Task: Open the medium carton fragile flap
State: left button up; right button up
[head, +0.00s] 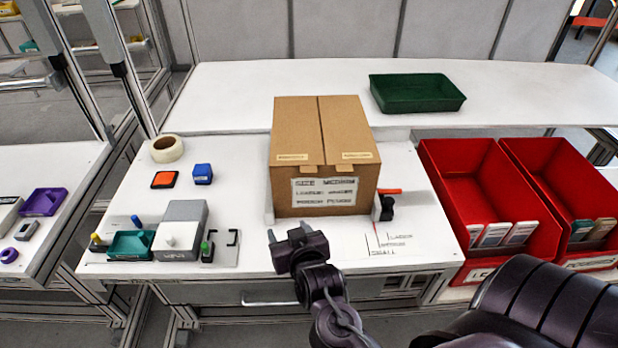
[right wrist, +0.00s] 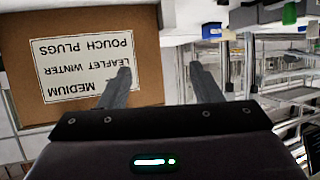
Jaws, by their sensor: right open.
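The brown medium carton (head: 322,135) stands on the white table with its top closed; two top flaps meet at a centre seam. Each flap has a small pale label near the front edge, too small to read, and a small tab (head: 312,169) hangs at the front. A white front label (head: 324,190) reads MEDIUM, upside down in the right wrist view (right wrist: 82,70). My right gripper (head: 290,232) is open and empty in front of the carton, low and left of its middle. Its fingers (right wrist: 163,85) show apart, partly over the carton front. My left gripper is out of view.
Red bins (head: 480,185) with cards stand at right. A green tray (head: 416,93) is on the rear shelf. A grey device (head: 181,232), a teal tray (head: 130,246), a tape roll (head: 166,149) and a blue block (head: 203,174) lie left. A black-and-red tool (head: 386,207) is right of the carton.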

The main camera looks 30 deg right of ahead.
jog(key=d+r+m+t+h, duration=0.3)
jog(key=d+r+h, duration=0.2)
jog(key=r+h, duration=0.15)
jog(key=shift+g, duration=0.3)
jog(key=p+x, duration=0.1)
jog(key=x, duration=0.6)
jog(key=shift+d+r+p, duration=0.25)
jog(key=shift+d+p, duration=0.05)
jog(key=shift+p, duration=0.05)
jog(key=shift+y, duration=0.25)
grip_shut()
jog(key=shift+w, duration=0.1)
